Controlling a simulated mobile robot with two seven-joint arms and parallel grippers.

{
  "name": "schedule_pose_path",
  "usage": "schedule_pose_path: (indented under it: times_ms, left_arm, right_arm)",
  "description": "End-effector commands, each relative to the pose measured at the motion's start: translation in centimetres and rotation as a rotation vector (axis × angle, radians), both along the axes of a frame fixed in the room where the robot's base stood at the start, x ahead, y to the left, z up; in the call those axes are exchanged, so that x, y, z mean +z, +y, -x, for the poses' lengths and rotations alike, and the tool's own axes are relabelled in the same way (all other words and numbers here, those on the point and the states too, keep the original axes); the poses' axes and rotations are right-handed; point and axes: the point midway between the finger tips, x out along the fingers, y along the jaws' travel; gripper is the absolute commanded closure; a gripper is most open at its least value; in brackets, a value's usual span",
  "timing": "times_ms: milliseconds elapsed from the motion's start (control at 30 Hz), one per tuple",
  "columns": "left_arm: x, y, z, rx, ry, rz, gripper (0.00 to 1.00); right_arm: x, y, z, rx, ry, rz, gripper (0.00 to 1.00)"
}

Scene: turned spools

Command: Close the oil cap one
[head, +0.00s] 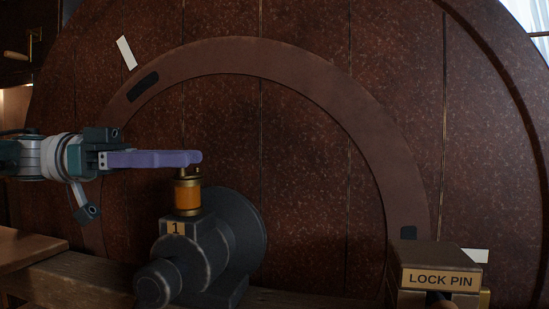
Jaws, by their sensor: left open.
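The oil cup with amber body (187,196) and brass fittings stands upright on a dark bearing housing with a brass plate marked "1" (176,227). Its brass cap (187,177) is at the top, partly hidden by my gripper, so I cannot tell whether it is open or closed. My left gripper (194,159) comes in from the left, its purple finger level and its tip right over the cap. It is open with nothing seen in it. I cannot tell whether the finger touches the cap. My right gripper is out of view.
A big dark red-brown wheel (310,150) with a curved raised band fills the background. A box labelled "LOCK PIN" (440,279) stands at the lower right. A wooden beam (75,280) runs along the lower left. The space right of the oil cup is clear.

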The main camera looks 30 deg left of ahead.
Motion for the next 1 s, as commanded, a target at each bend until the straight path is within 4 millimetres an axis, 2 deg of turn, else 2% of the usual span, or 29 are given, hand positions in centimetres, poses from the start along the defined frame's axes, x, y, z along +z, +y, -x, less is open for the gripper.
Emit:
schedule_pose_path:
  times_ms: [200, 400, 600, 1000]
  left_arm:
    - [-0.3, 4.2, 2.0, 0.008, -0.005, -0.001, 0.5]
    - [-0.1, 6.6, 3.3, 0.004, -0.007, 0.001, 0.5]
    - [0.0, 7.6, 4.0, 0.001, -0.002, 0.002, 0.5]
    - [0.0, 7.7, 4.1, -0.001, -0.001, 0.002, 0.5]
  right_arm:
    - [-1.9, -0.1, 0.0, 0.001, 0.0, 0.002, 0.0]
    - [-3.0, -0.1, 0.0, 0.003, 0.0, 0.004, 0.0]
    - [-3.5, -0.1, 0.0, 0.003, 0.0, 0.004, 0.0]
    - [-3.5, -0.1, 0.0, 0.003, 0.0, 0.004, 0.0]
